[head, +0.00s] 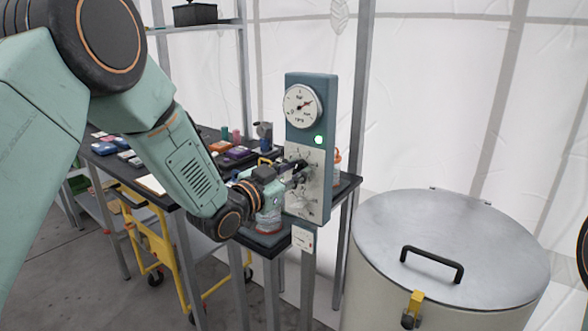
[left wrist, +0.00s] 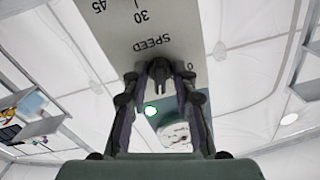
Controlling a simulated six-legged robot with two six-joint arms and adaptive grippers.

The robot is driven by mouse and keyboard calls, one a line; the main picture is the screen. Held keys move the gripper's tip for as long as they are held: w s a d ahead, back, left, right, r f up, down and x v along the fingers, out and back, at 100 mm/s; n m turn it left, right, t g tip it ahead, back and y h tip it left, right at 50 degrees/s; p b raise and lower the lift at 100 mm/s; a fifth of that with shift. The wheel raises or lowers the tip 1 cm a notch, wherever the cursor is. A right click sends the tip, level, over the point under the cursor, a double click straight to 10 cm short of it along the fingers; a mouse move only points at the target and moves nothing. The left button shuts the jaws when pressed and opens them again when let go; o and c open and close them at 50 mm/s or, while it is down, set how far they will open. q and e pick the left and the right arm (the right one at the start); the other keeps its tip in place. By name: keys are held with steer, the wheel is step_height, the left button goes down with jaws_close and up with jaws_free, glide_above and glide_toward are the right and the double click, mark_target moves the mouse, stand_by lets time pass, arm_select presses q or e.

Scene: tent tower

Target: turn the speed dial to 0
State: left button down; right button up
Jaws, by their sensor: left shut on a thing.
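The control panel (head: 309,145) is a teal and pale plate on a post, with a round white gauge (head: 303,105) and a lit green lamp (head: 318,140). My left gripper (head: 297,170) is at the pale lower part of the panel. In the left wrist view its fingers (left wrist: 160,92) are shut on the dark speed dial (left wrist: 160,72), one on each side. The printed word SPEED and the marks 0, 30 and 45 show around the dial. My right gripper is out of view.
A dark workbench (head: 160,198) with several small items stands behind my left arm, with a yellow cart (head: 146,250) under it. A large lidded drum (head: 440,260) with a black handle stands to the right of the panel. White tent walls close off the back.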

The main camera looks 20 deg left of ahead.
arm_select(q)
steer(key=n+p, duration=0.1)
steer(key=n, duration=0.3)
steer(key=shift+r+p, duration=0.15)
steer(key=shift+p, duration=0.2)
steer(key=n+p, duration=0.1)
steer(key=n, duration=0.4)
steer(key=shift+p, duration=0.35)
steer(key=n+p, duration=0.1)
steer(key=n, duration=0.3)
steer(key=shift+n, duration=0.3)
steer(key=n+p, duration=0.1)
steer(key=n, duration=0.3)
steer(key=shift+n+p, duration=0.3)
steer(key=c, duration=1.4)
jaws_free()
steer(key=shift+a, duration=0.1)
